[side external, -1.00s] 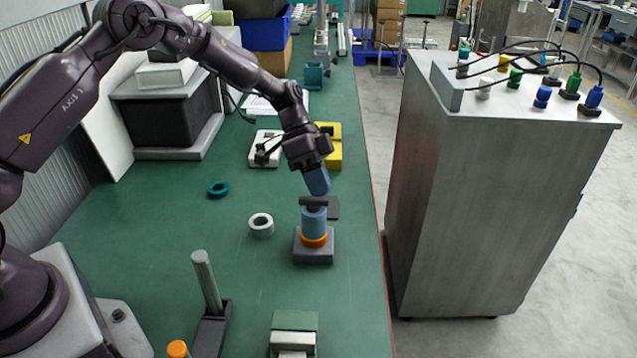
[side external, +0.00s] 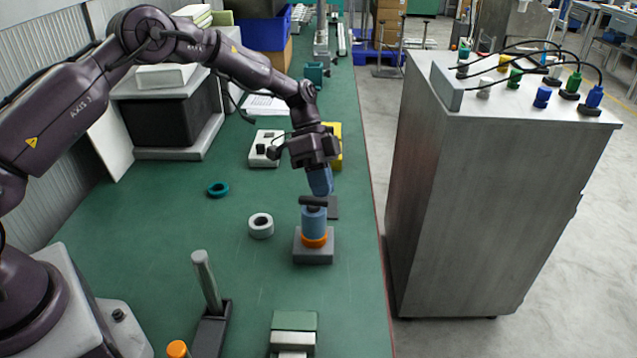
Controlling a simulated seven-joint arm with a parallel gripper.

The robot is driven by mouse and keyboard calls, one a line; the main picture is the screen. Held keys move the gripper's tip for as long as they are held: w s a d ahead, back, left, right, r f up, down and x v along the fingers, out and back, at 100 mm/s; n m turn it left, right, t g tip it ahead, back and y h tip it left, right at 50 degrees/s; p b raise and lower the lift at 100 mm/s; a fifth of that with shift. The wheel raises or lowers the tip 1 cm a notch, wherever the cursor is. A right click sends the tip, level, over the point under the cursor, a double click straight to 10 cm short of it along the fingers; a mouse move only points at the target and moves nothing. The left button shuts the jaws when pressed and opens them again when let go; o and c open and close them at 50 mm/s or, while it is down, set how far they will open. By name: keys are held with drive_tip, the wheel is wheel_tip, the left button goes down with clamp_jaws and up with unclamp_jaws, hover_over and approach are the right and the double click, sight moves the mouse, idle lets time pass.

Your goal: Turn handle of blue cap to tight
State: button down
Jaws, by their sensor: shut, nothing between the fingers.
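The blue cap (side external: 314,224) stands upright on an orange ring (side external: 314,241) over a square grey base (side external: 314,256) near the bench's right edge. Its dark bar handle (side external: 313,201) lies across the top, roughly left to right in the picture. My gripper (side external: 321,192) has blue fingers pointing down. They are shut and empty, just above or behind the handle's right half. I cannot tell whether the fingertips touch the handle.
A white ring (side external: 261,226) and a teal ring (side external: 218,189) lie to the left on the green bench. A grey rod on a dark stand (side external: 207,282) rises at the front. A yellow block (side external: 337,160) and a white box (side external: 264,149) sit behind. A grey cabinet (side external: 480,190) stands right of the bench.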

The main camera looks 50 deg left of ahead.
drive_tip(key=m+g+y, duration=0.1)
drive_tip(key=m, duration=0.1)
drive_tip(key=d+m+g, duration=0.1)
drive_tip(key=m, duration=0.2)
drive_tip(key=shift+w+d+g+y, duration=0.1)
drive_tip(key=shift+d+g+y, duration=0.1)
drive_tip(key=shift+g+y, duration=0.15)
drive_tip(key=shift+s+d+m+g+y, duration=0.25)
drive_tip(key=shift+s+d+m+y, duration=0.1)
drive_tip(key=shift+d+m, duration=0.3)
drive_tip(key=shift+a, duration=0.15)
idle(0.8)
